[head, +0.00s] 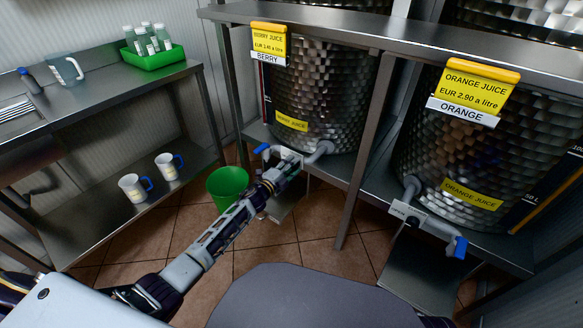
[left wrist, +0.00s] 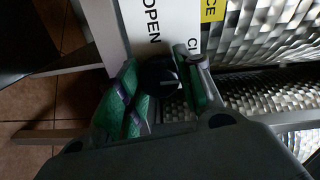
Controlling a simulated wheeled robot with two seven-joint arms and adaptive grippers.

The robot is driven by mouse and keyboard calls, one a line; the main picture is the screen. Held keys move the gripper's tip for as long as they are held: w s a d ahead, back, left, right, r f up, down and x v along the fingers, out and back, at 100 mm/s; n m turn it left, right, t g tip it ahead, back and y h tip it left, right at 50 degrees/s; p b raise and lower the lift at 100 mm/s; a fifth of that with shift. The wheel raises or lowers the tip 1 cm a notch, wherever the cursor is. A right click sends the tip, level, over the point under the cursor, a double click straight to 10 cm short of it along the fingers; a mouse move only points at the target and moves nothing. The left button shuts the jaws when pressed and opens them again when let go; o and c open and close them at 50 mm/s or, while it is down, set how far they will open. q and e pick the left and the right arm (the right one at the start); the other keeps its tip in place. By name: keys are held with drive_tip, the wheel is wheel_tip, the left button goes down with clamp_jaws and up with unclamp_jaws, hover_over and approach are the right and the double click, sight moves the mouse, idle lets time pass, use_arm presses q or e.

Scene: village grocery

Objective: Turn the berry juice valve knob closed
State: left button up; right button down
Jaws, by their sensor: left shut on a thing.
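The berry juice tank (head: 320,100) stands at the back with a yellow BERRY JUICE sign (head: 268,40). Its valve (head: 287,154) sticks out low at the front, with a blue lever (head: 263,149) at its left end. My left gripper (head: 275,178) reaches up to this valve. In the left wrist view the dark round valve knob (left wrist: 157,74) sits between the green-padded fingers of my left gripper (left wrist: 160,92), which is shut on it. A white plate (left wrist: 150,28) behind the knob reads OPEN, with a partly hidden word starting with C. My right gripper is not in view.
A green bucket (head: 228,186) stands on the tiled floor left of my left forearm. The orange juice tank (head: 470,150) and its valve (head: 425,217) are at the right. A metal table (head: 100,95) at the left holds bottles in a green tray (head: 155,57), with mugs below.

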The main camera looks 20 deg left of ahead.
use_arm(q)
drive_tip(key=o, duration=1)
drive_tip(key=shift+o, duration=0.2)
drive_tip(key=shift+s+a, duration=0.1)
drive_tip(key=shift+s, duration=0.05)
drive_tip(key=v, duration=1.1)
drive_tip(key=shift+s, duration=0.35)
drive_tip(key=shift+a, duration=0.1)
